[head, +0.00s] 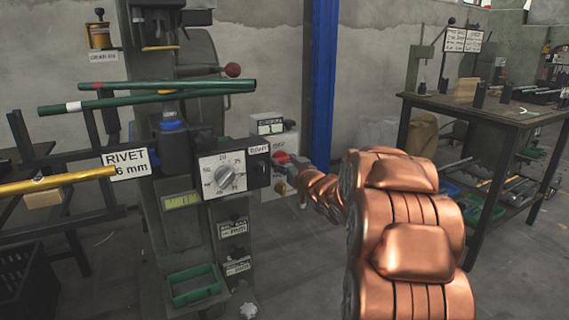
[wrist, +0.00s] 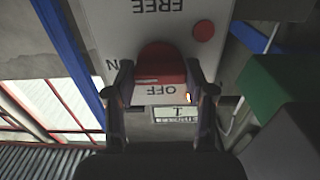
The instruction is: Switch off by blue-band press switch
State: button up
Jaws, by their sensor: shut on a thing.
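The press (head: 150,215) stands left of centre in the head view, with a blue band (head: 172,125) on its ram. A pale switch box (head: 272,127) is at its right side, with a red switch knob (head: 281,157). In the wrist view the red switch knob (wrist: 160,62) sits on the pale panel (wrist: 125,30), with upside-down "FREE" and "OFF" lettering and a partly hidden "N". My gripper (wrist: 164,88) has a finger on each side of the knob and is shut on it. In the head view my gripper (head: 290,170) is small and partly hidden by my copper arm.
A dial box (head: 225,168) is on the press front, just left of my gripper. Green bars (head: 150,97) and a yellow bar (head: 55,181) lie on supports at left. A blue post (head: 322,80) stands behind. A workbench (head: 480,108) is at right, with open floor before it.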

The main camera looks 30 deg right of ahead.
jog(key=n, duration=0.4)
jog(key=shift+n, duration=0.4)
jog(key=n, duration=0.4)
jog(key=shift+f, duration=0.1)
jog(key=n, duration=0.5)
jog(key=shift+n+b, duration=0.65)
jog(key=shift+n, duration=1.35)
jog(key=o, duration=1.2)
jog(key=shift+c, duration=0.2)
